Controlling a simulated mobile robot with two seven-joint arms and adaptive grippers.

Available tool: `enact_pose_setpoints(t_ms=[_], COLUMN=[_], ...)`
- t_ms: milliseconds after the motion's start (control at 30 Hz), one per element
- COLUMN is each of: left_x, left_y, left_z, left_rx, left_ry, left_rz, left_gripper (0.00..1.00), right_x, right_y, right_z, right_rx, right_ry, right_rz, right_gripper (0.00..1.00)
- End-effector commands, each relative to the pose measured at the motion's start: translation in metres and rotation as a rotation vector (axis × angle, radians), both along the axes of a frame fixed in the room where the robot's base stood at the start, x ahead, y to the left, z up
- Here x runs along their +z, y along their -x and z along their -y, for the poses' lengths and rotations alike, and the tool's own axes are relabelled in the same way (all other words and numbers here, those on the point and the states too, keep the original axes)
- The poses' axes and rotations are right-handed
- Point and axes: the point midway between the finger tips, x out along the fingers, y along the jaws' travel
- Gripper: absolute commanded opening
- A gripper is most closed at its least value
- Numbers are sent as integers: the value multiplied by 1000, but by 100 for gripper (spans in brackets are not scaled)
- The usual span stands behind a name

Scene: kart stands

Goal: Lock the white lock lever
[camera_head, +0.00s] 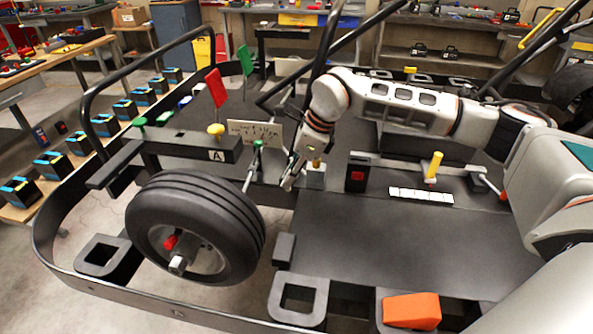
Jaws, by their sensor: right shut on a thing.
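My right gripper (289,182) reaches in from the right and points down at the kart's deck, between the front wheel and the flat dark panel. Its fingers are closed on a small pale part that I take to be the white lock lever; the fingers mostly hide it, so its angle cannot be told. A small silver block (316,178) with a brass-coloured top stands just right of the fingertips. A thin rod with a green knob (258,144) stands just left of the gripper. My left gripper is not in view.
A black tyre (195,228) stands at the left front. Red (216,88) and green (245,60) flags rise behind. The dark panel (400,245) in front is clear.

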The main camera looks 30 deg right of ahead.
Motion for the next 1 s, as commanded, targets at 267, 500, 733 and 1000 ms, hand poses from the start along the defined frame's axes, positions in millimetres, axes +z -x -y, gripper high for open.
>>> enact_pose_setpoints(t_ms=[267, 500, 733, 1000], left_x=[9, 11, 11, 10], left_y=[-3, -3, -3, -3], left_z=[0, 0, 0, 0], left_rx=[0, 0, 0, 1], left_ry=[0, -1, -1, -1], left_rz=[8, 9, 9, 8], left_gripper=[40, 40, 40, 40], right_x=[0, -1, -1, -1], right_y=[-3, -6, -6, -6], right_z=[-11, -14, -15, -15], right_rx=[-164, -235, -253, -253], right_ry=[-1, -1, -2, -2], right_rz=[-1, -1, -1, -1], right_gripper=[0, 0, 0, 0])
